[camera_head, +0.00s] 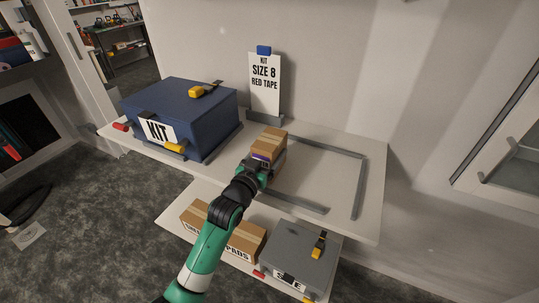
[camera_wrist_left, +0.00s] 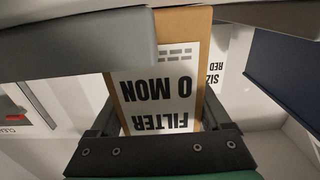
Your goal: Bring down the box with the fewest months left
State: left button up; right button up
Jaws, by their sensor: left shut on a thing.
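My left gripper (camera_head: 262,172) is shut on a brown cardboard box (camera_head: 270,138) over the upper shelf. In the left wrist view, the gripper (camera_wrist_left: 160,122) has the box's white label (camera_wrist_left: 155,80) between its fingers. The label is upside down and reads "FILTER" and "0 MON"; the rest of the month line is hidden or cut off. A band of purple shows just under the brown top in the head view. I cannot tell whether it belongs to the same box. My right gripper is not in view.
A blue KIT case (camera_head: 190,100) with a yellow-handled tool stands left on the upper shelf (camera_head: 345,190). Behind is a sign (camera_head: 265,85) reading "KIT SIZE 8 RED TAPE". Grey rails (camera_head: 360,180) frame bare shelf at right. A cardboard box (camera_head: 245,240) and grey case (camera_head: 300,255) stand lower.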

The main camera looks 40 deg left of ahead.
pick_arm(q)
jog(key=o, duration=1.4)
jog(key=shift+f, duration=0.1)
jog(key=shift+r, duration=0.2)
jog(key=shift+s+d, duration=0.1)
jog(key=shift+s, duration=0.2)
jog(key=p+v, duration=0.3)
jog(key=v, duration=0.8)
jog(key=shift+s+p, duration=0.2)
jog(key=shift+p, duration=0.2)
